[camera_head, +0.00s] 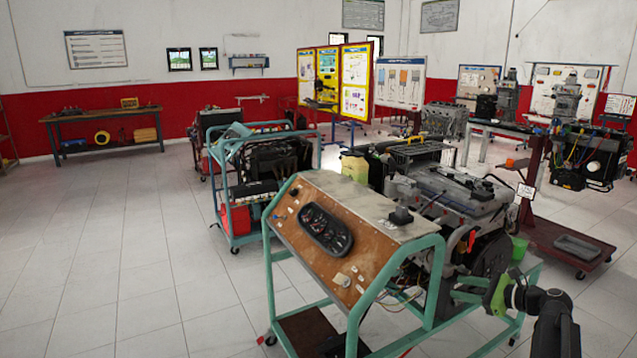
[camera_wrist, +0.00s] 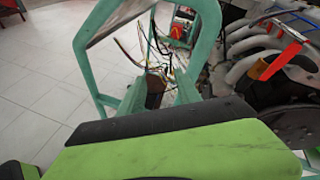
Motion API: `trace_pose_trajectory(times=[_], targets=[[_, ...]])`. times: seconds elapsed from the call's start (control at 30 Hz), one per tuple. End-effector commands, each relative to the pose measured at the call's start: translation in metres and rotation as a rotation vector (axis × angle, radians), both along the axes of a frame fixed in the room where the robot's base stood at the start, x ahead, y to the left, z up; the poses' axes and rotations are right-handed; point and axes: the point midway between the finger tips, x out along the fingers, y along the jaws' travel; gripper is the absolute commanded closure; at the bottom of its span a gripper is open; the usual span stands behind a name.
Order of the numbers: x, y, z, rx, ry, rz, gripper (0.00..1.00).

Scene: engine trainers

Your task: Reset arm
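My gripper (camera_head: 497,291) is at the lower right of the head view, at the end of my black arm. It is close in front of the green-framed engine trainer (camera_head: 437,262), on its right side; I cannot tell whether it touches the frame. In the wrist view a green body with a black edge (camera_wrist: 170,140), which looks like part of my gripper, fills the lower part. No held object is clearly visible.
The trainer carries a dashboard panel (camera_head: 325,231) and an engine (camera_head: 455,195). A red stand (camera_head: 560,240) is to its right. Another trainer cart (camera_head: 240,180) stands behind it. A workbench (camera_head: 105,115) is at the far left wall. The tiled floor (camera_head: 110,240) at left is clear.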

Motion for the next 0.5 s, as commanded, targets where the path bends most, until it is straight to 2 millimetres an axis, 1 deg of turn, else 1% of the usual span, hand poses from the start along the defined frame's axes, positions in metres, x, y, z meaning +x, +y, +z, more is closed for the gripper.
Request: trace_pose_trajectory(times=[0.03, 0.07, 0.1, 0.17, 0.2, 0.27, 0.3, 0.33, 0.4, 0.5], targets=[[-0.005, 0.027, -0.002, -0.073, 0.001, 0.058, 0.60], [-0.008, 0.041, -0.008, -0.128, 0.000, 0.098, 0.60], [-0.013, 0.063, -0.015, -0.211, -0.003, 0.163, 0.60], [-0.025, 0.102, -0.027, -0.358, -0.013, 0.287, 0.60], [-0.038, 0.130, -0.036, -0.474, -0.025, 0.397, 0.60], [-0.065, 0.174, -0.051, -0.679, -0.053, 0.608, 0.60], [-0.087, 0.200, -0.059, -0.824, -0.078, 0.773, 0.60], [-0.104, 0.215, -0.064, -0.923, -0.100, 0.901, 0.60], [-0.137, 0.236, -0.072, -1.119, -0.146, 1.174, 0.60], [-0.169, 0.249, -0.073, -1.302, -0.198, 1.481, 0.60]])
